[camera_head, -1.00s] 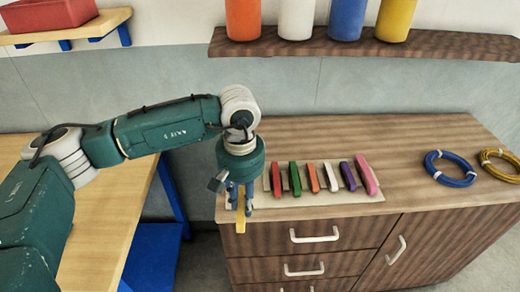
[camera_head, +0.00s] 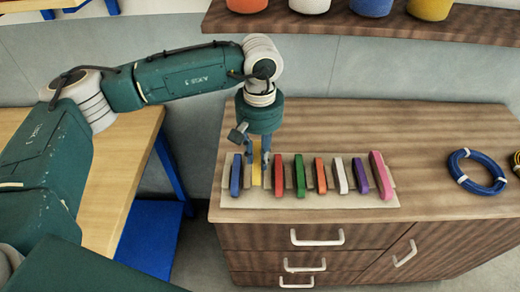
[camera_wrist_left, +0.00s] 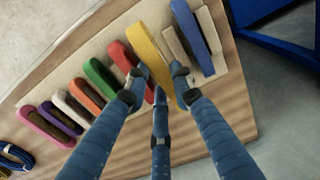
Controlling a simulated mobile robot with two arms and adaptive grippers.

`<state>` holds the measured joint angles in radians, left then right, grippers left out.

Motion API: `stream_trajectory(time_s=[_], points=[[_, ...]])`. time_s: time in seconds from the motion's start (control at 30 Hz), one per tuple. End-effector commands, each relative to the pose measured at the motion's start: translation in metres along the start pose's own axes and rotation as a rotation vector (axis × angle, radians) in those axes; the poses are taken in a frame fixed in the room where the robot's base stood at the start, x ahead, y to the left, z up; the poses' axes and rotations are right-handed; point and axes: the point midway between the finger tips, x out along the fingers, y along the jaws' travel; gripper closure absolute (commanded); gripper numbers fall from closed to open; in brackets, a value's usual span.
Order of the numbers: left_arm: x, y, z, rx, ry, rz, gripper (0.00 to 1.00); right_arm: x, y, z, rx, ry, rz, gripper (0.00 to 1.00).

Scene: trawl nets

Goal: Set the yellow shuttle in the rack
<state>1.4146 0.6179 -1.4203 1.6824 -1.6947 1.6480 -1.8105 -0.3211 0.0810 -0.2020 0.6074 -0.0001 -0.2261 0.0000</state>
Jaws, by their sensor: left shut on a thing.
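The yellow shuttle (camera_head: 257,168) is between the fingers of my left gripper (camera_head: 259,160), which is shut on it. In the left wrist view the yellow shuttle (camera_wrist_left: 150,52) runs between the fingertips (camera_wrist_left: 158,82). The rack (camera_head: 305,201) is a pale board with low brown dividers on the cabinet top. The yellow shuttle is over its left part, between the blue shuttle (camera_head: 236,175) and the red shuttle (camera_head: 279,177), roughly parallel to them. The fingers hide part of it, and I cannot tell whether its underside touches the rack. My right gripper is not in view.
Green (camera_head: 300,176), orange (camera_head: 320,175), white (camera_head: 341,175), purple (camera_head: 360,176) and pink (camera_head: 380,174) shuttles stand in the rack to the right. A blue coil (camera_head: 476,172) lies farther right. The cabinet top (camera_head: 370,125) behind the rack is clear.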

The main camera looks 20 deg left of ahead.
Motion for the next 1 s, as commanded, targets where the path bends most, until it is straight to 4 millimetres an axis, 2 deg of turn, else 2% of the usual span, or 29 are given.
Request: stream_trajectory(time_s=[0.13, 0.3, 0.4, 0.6, 0.8, 1.0], points=[[0.018, 0.0, 0.001, -0.001, -0.003, -0.001, 0.99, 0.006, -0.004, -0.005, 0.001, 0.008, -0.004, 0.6], [0.037, 0.0, 0.0, -0.001, -0.001, 0.0, 0.99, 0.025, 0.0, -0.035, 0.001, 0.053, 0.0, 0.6], [0.045, 0.0, 0.0, 0.0, -0.001, 0.001, 0.99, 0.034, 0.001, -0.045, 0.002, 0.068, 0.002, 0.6], [0.053, 0.001, 0.0, 0.0, 0.0, 0.001, 0.99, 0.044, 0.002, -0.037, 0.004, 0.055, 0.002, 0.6], [0.053, 0.001, 0.0, 0.001, 0.0, 0.001, 0.99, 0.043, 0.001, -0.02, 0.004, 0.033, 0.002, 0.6], [0.053, 0.001, 0.0, 0.001, 0.0, 0.001, 0.99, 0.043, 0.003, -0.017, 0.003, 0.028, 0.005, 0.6]])
